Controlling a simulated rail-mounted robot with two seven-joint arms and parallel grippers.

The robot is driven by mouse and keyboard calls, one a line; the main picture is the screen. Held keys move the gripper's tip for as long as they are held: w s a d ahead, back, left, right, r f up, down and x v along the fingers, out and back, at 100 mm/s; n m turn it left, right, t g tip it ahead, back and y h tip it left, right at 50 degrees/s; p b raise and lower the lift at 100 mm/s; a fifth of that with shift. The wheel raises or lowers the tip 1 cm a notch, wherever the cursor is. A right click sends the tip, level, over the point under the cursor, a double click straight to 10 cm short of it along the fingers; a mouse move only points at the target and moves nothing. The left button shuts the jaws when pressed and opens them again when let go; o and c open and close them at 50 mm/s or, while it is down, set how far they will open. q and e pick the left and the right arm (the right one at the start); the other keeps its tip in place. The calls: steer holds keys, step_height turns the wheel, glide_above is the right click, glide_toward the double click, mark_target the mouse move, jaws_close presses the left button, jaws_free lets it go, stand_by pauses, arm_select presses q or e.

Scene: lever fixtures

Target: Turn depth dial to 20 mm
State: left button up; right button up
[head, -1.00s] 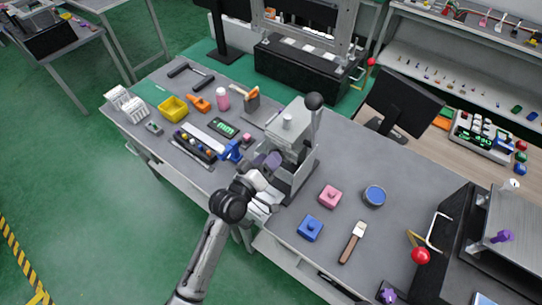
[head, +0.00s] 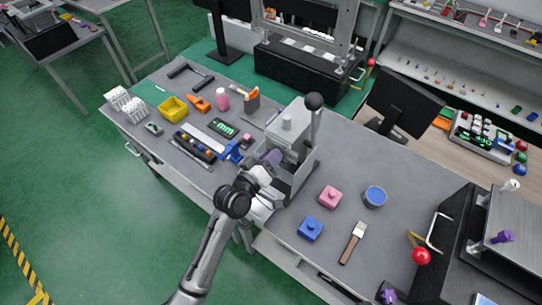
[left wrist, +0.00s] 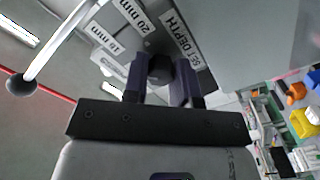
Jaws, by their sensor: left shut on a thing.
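The grey lever fixture (head: 300,170) stands on the bench, with a lever ending in a black ball (head: 314,101). My left gripper (head: 270,158) is at the fixture's left side. In the left wrist view, my left gripper (left wrist: 165,82) is shut on the dark depth dial (left wrist: 160,68), which is partly hidden between the fingers. The dial's pointer cannot be made out. My right gripper is not in view.
Right of the fixture lie a pink block (head: 330,197), a blue block (head: 310,229), a blue-topped round tin (head: 375,196) and a brush (head: 353,243). Left of it are a blue clamp (head: 231,151), a yellow bin (head: 173,108) and several small tools.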

arm_select(q)
steer(key=shift+c, duration=0.6)
steer(key=m+p, duration=0.2)
steer(key=m, duration=0.6)
steer(key=shift+m, duration=0.3)
steer(key=shift+m+p, duration=0.3)
steer(key=o, duration=0.9)
